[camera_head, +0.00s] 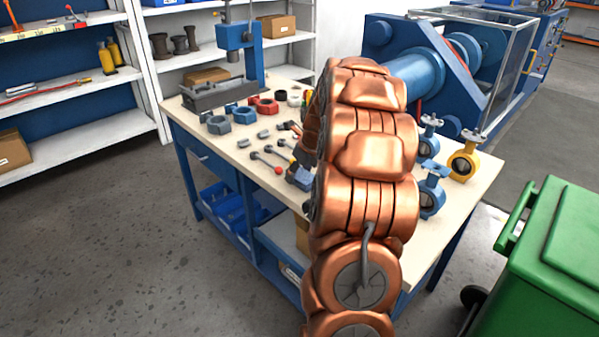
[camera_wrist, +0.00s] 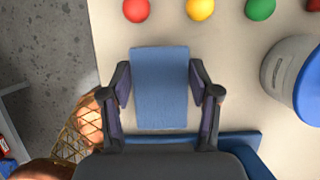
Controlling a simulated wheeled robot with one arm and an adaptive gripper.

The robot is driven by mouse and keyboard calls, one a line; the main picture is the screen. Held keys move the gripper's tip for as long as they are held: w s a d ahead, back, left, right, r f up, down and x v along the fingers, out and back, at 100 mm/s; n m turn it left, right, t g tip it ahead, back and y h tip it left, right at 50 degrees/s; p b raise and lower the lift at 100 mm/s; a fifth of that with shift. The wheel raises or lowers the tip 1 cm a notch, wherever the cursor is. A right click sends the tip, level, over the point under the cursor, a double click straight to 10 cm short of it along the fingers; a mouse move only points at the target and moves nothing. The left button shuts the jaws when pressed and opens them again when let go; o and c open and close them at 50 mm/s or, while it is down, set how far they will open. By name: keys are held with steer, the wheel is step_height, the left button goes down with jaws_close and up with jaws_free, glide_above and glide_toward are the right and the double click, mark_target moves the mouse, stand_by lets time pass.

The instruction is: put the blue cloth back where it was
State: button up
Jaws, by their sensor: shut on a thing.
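In the wrist view, the blue cloth (camera_wrist: 160,108) is a flat, folded-looking rectangle between the two dark fingers of my gripper (camera_wrist: 162,84). The fingers close on its left and right edges, and its far end extends past the fingertips over the pale tabletop. I cannot tell whether it touches the top or hangs just above it. In the head view my copper arm covers the middle of the bench, and I cannot make out the cloth or the gripper clearly there.
Red (camera_wrist: 136,9), yellow (camera_wrist: 200,8) and green (camera_wrist: 260,9) round pieces line the far side. A grey-blue cylinder (camera_wrist: 292,75) stands right. The workbench (camera_head: 185,117) bears tools, nuts, a yellow valve (camera_head: 463,166) and blue valves. A green bin (camera_head: 560,240) stands at right.

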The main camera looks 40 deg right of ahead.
steer(key=shift+f, duration=0.1)
steer(key=o, duration=1.1)
